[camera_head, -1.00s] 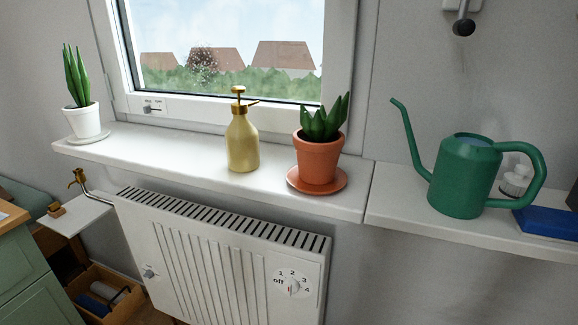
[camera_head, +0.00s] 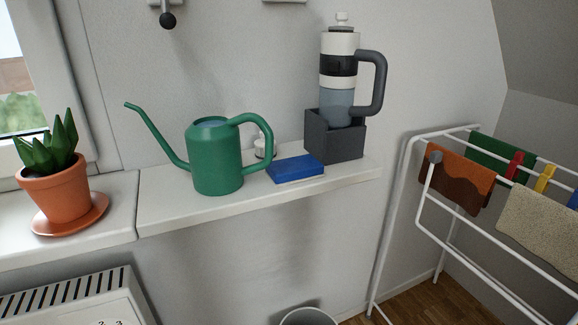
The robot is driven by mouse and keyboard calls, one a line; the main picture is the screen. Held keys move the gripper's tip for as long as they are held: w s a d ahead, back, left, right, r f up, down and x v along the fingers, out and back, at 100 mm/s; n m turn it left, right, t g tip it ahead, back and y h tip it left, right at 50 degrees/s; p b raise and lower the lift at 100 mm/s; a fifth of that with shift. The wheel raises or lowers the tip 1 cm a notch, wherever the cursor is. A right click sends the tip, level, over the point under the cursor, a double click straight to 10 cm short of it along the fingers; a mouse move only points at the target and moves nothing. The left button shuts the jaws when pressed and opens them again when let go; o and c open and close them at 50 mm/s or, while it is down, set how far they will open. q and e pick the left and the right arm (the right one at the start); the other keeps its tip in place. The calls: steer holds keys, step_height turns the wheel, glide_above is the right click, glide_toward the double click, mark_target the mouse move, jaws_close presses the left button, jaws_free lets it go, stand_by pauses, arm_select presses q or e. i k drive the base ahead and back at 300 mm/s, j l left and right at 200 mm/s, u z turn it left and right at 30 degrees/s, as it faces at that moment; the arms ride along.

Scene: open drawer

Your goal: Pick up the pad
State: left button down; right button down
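A blue rectangular block with a pale underside, which looks like the pad (camera_head: 295,168), lies flat on the white shelf (camera_head: 230,205). It sits just right of the green watering can (camera_head: 215,160) and in front of the dark grey box. A small white object (camera_head: 262,148) stands behind the watering can's handle, and its lower part is hidden. Neither of my grippers shows in the view.
A grey box (camera_head: 335,138) holds a tall grey and white flask with a handle (camera_head: 340,70). A potted plant (camera_head: 57,190) stands on the left sill. A white drying rack (camera_head: 425,205) with cloths is at the right. A bin rim (camera_head: 308,317) shows below.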

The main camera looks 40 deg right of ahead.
mark_target(290, 171)
steer(key=z, duration=1.05)
steer(key=u, duration=1.35)
steer(key=z, duration=1.35)
steer(key=i+l, duration=0.1)
steer(key=l, duration=0.25)
steer(key=l+u, duration=0.25)
steer(key=u, duration=0.15)
steer(key=l+u, duration=0.5)
steer(key=u, duration=0.25)
